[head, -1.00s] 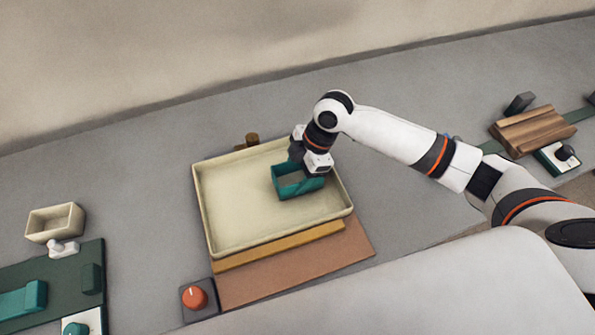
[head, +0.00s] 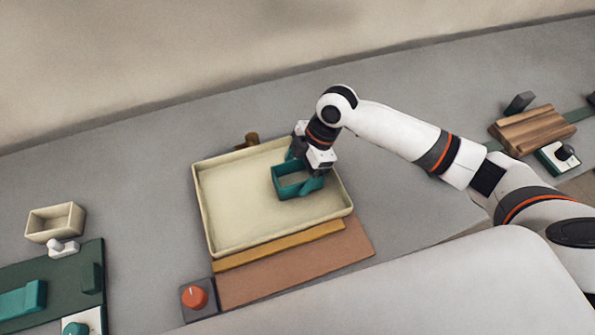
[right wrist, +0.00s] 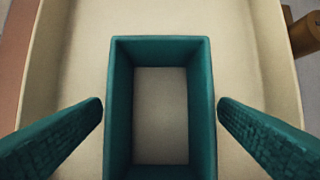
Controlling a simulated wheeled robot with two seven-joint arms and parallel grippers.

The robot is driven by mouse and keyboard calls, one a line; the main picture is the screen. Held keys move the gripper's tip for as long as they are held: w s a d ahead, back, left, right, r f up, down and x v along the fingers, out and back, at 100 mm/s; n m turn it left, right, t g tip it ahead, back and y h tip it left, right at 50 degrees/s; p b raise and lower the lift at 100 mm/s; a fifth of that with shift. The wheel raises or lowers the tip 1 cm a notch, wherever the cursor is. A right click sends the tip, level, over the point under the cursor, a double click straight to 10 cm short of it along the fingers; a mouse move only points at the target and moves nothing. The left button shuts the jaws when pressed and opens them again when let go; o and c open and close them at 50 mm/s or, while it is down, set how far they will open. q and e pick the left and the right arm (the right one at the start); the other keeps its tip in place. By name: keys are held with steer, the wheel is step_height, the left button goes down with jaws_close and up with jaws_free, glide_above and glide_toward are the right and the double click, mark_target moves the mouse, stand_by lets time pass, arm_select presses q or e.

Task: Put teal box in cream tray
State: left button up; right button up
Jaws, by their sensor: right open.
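The teal box (head: 290,182) is a small open-topped box inside the cream tray (head: 228,240), toward its right side. In the right wrist view the teal box (right wrist: 160,45) stands upright on the floor of the cream tray (right wrist: 70,60). My right gripper (head: 308,178) is at the box. In the right wrist view my right gripper (right wrist: 160,115) is open, with one teal-coloured finger on each side of the box and a gap between each finger and the box wall. My left gripper is not in view.
A brown peg (head: 250,140) stands behind the tray. A yellow strip (head: 280,247) and a brown mat (head: 300,268) lie in front, beside an orange knob (head: 195,297). A small cream box (head: 55,222) is at the left. A wooden block (head: 532,128) is at the right.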

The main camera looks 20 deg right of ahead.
steer(key=v, duration=1)
steer(key=shift+d+r, duration=0.2)
steer(key=shift+r, duration=0.1)
